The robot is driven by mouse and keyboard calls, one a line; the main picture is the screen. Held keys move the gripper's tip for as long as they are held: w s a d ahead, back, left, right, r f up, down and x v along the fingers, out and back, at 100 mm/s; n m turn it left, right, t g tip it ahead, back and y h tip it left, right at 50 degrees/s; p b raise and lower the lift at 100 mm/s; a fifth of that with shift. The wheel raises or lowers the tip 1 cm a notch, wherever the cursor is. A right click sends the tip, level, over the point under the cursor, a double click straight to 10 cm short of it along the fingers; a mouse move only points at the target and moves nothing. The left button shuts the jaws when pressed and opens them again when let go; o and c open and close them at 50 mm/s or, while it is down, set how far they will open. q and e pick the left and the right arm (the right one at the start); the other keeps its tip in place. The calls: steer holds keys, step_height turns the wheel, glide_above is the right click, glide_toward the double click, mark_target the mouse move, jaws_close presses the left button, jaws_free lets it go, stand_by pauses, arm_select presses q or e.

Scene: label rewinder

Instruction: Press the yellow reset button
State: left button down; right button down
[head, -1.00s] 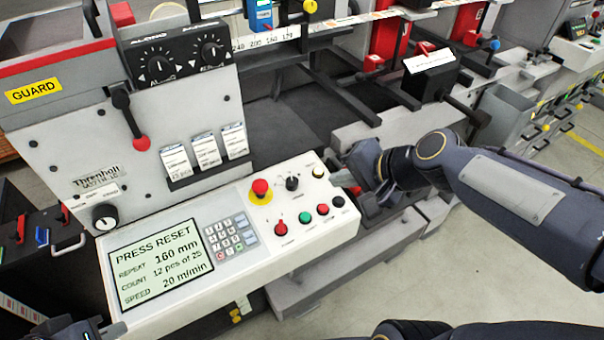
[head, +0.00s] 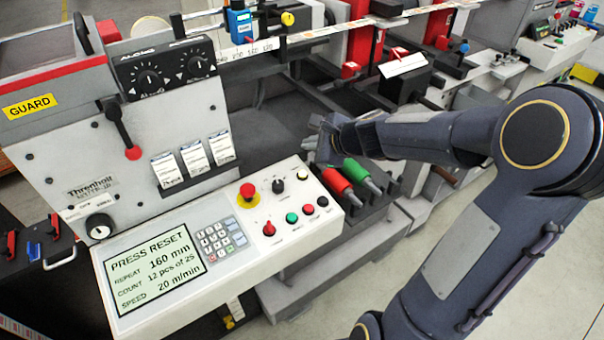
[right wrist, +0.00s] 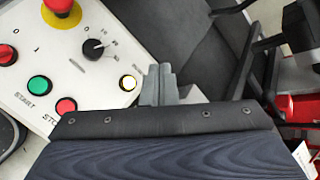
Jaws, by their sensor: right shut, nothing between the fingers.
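The small yellow reset button (head: 302,173) sits at the upper right corner of the white control panel (head: 215,262). In the right wrist view the button (right wrist: 129,83) shows a pale, bright cap in a dark ring. My right gripper (head: 313,143) is shut and empty, just beyond the panel's upper right corner. In the right wrist view its closed fingertips (right wrist: 158,72) are right beside the button, on its right. I cannot tell their height over the panel, and no contact shows. My left gripper is out of view. The display (head: 155,267) reads "PRESS RESET".
A red mushroom button (head: 248,190) on a yellow base, a black selector knob (head: 278,186), a green button (head: 292,217) and a red button (head: 308,209) share the panel. Red-handled (head: 337,181) and green-handled (head: 356,170) tools stand right of it. Machine bars lie behind.

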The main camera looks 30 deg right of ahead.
steer(key=b, duration=0.6)
glide_above(303, 174)
steer(key=s, duration=0.2)
steer(key=f, duration=0.7)
steer(key=shift+w+d+f, duration=0.15)
steer(key=shift+d+f, duration=0.1)
steer(key=shift+w+f+b, duration=0.1)
steer(key=shift+f+b, duration=0.45)
steer(key=shift+b, duration=0.15)
steer(key=shift+f, duration=0.1)
steer(key=shift+w+f+b, duration=0.1)
steer(key=shift+f+b, duration=0.2)
steer(key=shift+b, duration=0.1)
steer(key=shift+f+b, duration=0.5)
stand_by(0.6)
steer(key=shift+r, duration=0.1)
steer(key=shift+r+p, duration=0.75)
steer(key=shift+r, duration=0.05)
